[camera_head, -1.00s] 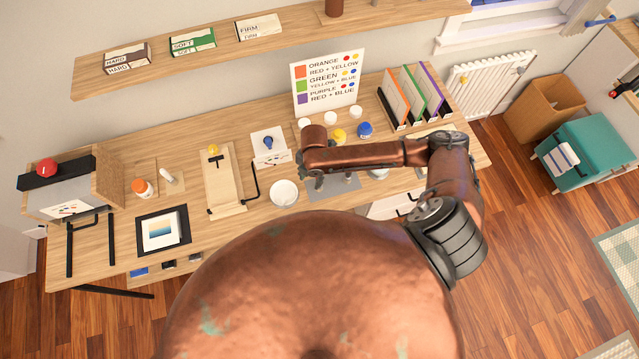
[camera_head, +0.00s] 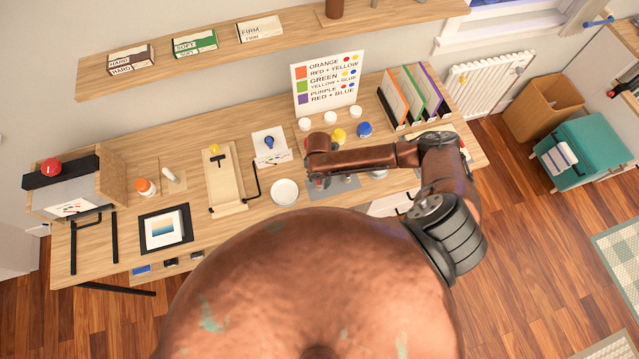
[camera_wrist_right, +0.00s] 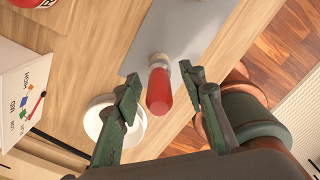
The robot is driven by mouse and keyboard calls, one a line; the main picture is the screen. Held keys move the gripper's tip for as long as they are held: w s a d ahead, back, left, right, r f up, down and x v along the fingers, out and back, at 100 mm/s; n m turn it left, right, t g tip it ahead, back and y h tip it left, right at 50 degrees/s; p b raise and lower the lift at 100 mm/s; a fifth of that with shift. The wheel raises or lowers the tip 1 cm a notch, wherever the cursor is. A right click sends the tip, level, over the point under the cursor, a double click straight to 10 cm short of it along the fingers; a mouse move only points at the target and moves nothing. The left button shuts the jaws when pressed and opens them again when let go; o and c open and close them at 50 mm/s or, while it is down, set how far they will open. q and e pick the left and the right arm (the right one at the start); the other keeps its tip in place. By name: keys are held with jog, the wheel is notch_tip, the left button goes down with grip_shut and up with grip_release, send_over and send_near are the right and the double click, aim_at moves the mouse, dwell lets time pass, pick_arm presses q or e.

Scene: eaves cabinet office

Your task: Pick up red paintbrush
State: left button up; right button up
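The red paintbrush (camera_wrist_right: 159,92) shows in the right wrist view as a rounded red handle with a pale metal collar, at the edge of a grey mat (camera_wrist_right: 180,35). Its far end is hidden or too small to make out. My right gripper (camera_wrist_right: 160,80) is open, with one dark green finger on each side of the red handle and a gap on both sides. In the head view my right gripper (camera_head: 321,182) points down over the grey mat, and my arm hides the brush there. My left gripper is not in view.
A white dish (camera_head: 285,192) lies just left of the mat. Paint pots, including a yellow one (camera_head: 339,135) and a blue one (camera_head: 364,129), stand behind my right arm. A colour chart (camera_head: 328,85) and a folder rack (camera_head: 415,98) stand at the back.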

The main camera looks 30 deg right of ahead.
jog(key=shift+c, duration=0.2)
grip_shut()
jog(key=shift+r, duration=0.15)
dwell(0.3)
